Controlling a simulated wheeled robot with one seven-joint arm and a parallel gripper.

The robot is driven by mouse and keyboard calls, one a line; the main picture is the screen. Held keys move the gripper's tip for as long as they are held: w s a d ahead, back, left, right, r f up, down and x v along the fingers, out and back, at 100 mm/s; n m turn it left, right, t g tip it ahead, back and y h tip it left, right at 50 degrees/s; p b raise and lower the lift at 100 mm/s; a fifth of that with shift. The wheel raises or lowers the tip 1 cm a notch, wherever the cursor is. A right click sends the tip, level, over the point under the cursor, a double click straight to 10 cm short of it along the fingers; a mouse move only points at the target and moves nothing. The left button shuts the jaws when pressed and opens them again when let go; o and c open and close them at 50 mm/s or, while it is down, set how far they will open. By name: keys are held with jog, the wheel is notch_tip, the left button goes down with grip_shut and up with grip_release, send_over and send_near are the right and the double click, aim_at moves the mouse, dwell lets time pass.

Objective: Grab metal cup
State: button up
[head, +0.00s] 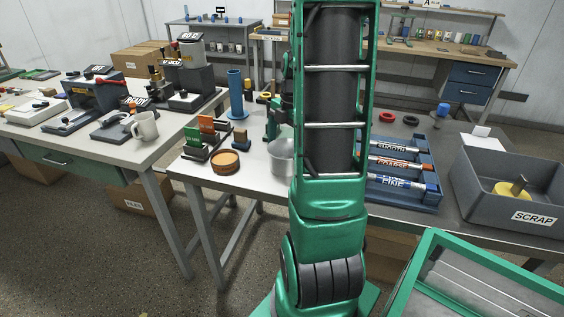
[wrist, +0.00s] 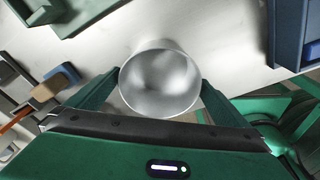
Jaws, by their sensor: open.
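The metal cup (head: 281,158) stands on the near table in the head view, partly hidden behind my green arm. In the wrist view the cup (wrist: 160,84) is seen from above as a round silvery bowl shape, upright, with its inside showing empty. My gripper (wrist: 155,95) is open, with one green finger on each side of the cup. The fingertips look close to the cup wall; I cannot tell whether they touch it. In the head view my gripper is mostly hidden behind the arm.
A round wooden container (head: 225,163) and card holders (head: 207,132) stand left of the cup. A blue tray (head: 400,195) with markers lies to the right, beside a grey scrap bin (head: 515,205). A blue cylinder (head: 236,95) stands behind. A white mug (head: 145,126) is on the left table.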

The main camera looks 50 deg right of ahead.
jog(key=shift+f, duration=0.2)
jog(key=c, duration=1)
jog(key=shift+r, duration=0.1)
